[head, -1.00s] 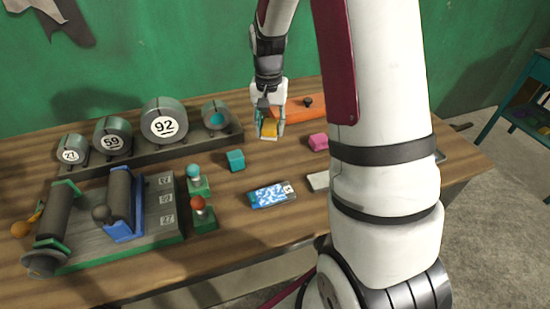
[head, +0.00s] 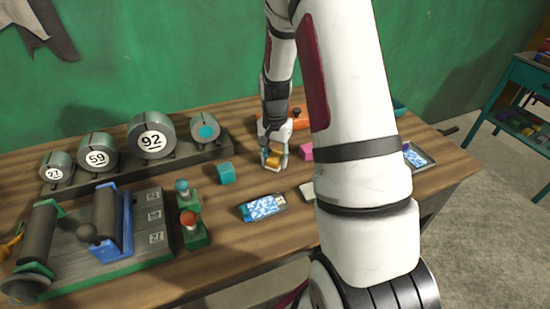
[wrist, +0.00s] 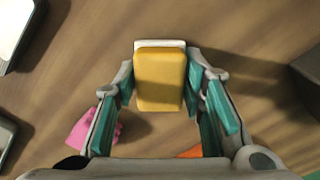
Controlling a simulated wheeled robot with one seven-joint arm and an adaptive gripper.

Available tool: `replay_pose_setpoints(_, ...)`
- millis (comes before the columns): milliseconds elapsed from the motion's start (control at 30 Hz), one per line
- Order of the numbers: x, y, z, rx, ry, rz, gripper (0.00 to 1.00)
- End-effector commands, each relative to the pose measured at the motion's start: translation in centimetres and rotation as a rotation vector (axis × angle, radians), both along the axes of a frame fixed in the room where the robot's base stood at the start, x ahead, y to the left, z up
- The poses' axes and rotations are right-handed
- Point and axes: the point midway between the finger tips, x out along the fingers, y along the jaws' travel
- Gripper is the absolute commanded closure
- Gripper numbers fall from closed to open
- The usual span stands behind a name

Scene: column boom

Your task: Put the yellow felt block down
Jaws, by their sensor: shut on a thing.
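The yellow felt block (head: 273,160) is between the fingers of my gripper (head: 274,162), over the wooden table (head: 240,240). In the wrist view the block (wrist: 160,82) shows its yellow top, with a pale strip along its far end. The teal-padded fingers of my gripper (wrist: 160,95) stand on both sides of it, shut on it. I cannot tell whether the block touches the table.
A teal block (head: 225,173) lies left of my gripper and a pink block (head: 306,152) to its right, also in the wrist view (wrist: 92,128). Bare wood surrounds the held block.

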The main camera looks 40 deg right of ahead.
Motion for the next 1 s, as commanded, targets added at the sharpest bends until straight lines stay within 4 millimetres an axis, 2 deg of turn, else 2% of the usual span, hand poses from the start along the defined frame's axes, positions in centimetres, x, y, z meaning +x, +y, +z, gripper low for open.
replay_pose_setpoints(567,0.0,0.0,-1.1,0.000,0.001,0.001,0.93)
replay_pose_setpoints(600,0.0,0.0,-1.2,0.000,0.001,0.001,0.61)
replay_pose_setpoints(700,-0.1,0.0,-1.3,0.000,0.002,0.001,0.43)
replay_pose_setpoints(1000,-0.1,0.1,-1.2,0.001,0.003,0.001,0.43)
